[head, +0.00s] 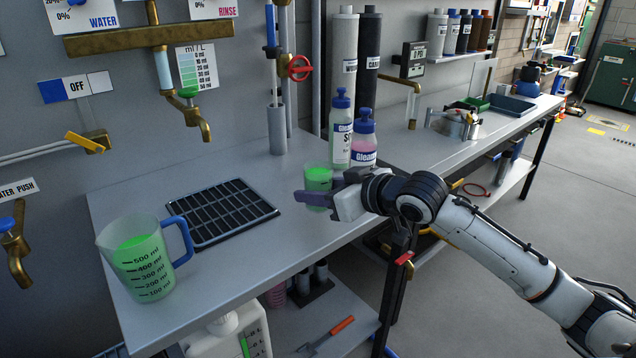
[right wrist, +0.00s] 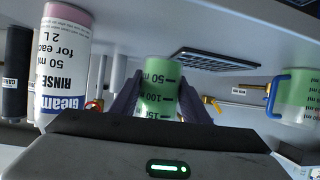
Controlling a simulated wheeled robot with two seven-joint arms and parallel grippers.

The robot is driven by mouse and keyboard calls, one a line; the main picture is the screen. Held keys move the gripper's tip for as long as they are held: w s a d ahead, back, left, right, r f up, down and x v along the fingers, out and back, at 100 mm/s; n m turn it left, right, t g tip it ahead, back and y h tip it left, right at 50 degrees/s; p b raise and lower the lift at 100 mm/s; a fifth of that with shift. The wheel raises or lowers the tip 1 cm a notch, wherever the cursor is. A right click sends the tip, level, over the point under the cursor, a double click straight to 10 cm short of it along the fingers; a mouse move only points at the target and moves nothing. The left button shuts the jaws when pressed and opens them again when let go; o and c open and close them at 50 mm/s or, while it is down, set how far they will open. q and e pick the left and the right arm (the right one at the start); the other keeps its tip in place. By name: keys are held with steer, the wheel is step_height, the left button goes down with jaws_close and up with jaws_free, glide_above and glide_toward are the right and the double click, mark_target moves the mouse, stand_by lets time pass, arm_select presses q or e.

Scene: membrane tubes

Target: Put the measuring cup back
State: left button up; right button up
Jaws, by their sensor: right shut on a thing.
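The small measuring cup (head: 318,178) is clear with green liquid and ml marks. My right gripper (head: 318,199) is shut around it near the counter's right-hand part, beside the bottles. In the right wrist view, which looks upside down, the cup (right wrist: 161,88) sits between the two dark fingers (right wrist: 155,105). I cannot tell whether its base touches the counter. A larger measuring jug (head: 142,262) with a blue handle and green liquid stands upright at the counter's front left; it also shows in the right wrist view (right wrist: 300,97). My left gripper is not in view.
A black gridded tray (head: 218,212) lies flat on the grey counter (head: 285,243). A pink Gleam bottle (head: 363,142) and a white-and-green bottle (head: 341,130) stand close behind my right gripper. Brass taps (head: 200,118) hang from the wall. The counter between tray and gripper is clear.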

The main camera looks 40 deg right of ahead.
mark_target(325, 209)
steer(key=shift+f+b, duration=0.3)
steer(key=shift+f, duration=1.9)
steer(key=shift+f, duration=0.1)
steer(key=o, duration=1.3)
